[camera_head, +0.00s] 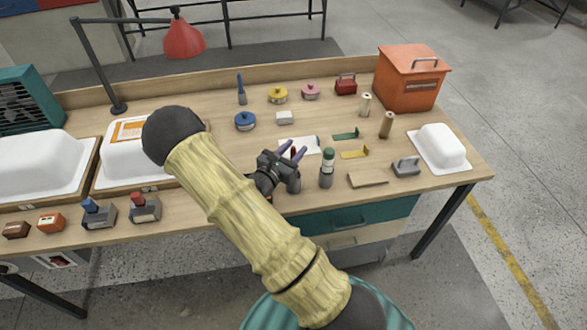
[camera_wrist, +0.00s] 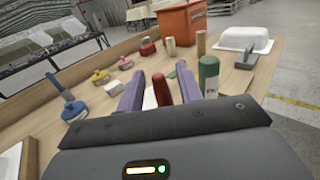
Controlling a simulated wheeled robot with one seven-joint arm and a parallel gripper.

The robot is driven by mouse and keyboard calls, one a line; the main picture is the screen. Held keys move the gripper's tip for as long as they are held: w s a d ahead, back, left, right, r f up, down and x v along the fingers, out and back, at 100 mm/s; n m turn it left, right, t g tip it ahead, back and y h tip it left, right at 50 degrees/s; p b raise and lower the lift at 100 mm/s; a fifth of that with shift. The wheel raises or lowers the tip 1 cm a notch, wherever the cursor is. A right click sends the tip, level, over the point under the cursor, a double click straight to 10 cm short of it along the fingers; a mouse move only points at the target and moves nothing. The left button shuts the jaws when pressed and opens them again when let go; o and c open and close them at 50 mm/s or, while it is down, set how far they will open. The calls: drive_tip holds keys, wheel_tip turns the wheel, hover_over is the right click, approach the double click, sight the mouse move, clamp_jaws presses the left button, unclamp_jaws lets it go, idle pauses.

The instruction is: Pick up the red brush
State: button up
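The red brush shows as a dark red, rounded handle (camera_wrist: 161,90) in the wrist view, between the two purple fingers of my gripper (camera_wrist: 160,70). Gaps show on both sides of it, so the fingers look open and not closed on it. In the head view my gripper (camera_head: 291,151) is low over the middle of the workbench, and a small piece of the red handle (camera_head: 294,153) shows between the fingers. The brush's lower part is hidden by my gripper in both views.
A green-topped bottle (camera_head: 327,169) stands close to the right of my gripper; it also shows in the wrist view (camera_wrist: 209,78). A white sheet (camera_head: 311,144) lies behind. A blue brush (camera_head: 241,91) and round tins stand farther back. White tub shells (camera_head: 441,146) sit at both sides.

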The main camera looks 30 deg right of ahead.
idle(0.5)
clamp_jaws()
wheel_tip(320, 180, up, 10)
drive_tip(key=shift+b, duration=0.45)
idle(0.7)
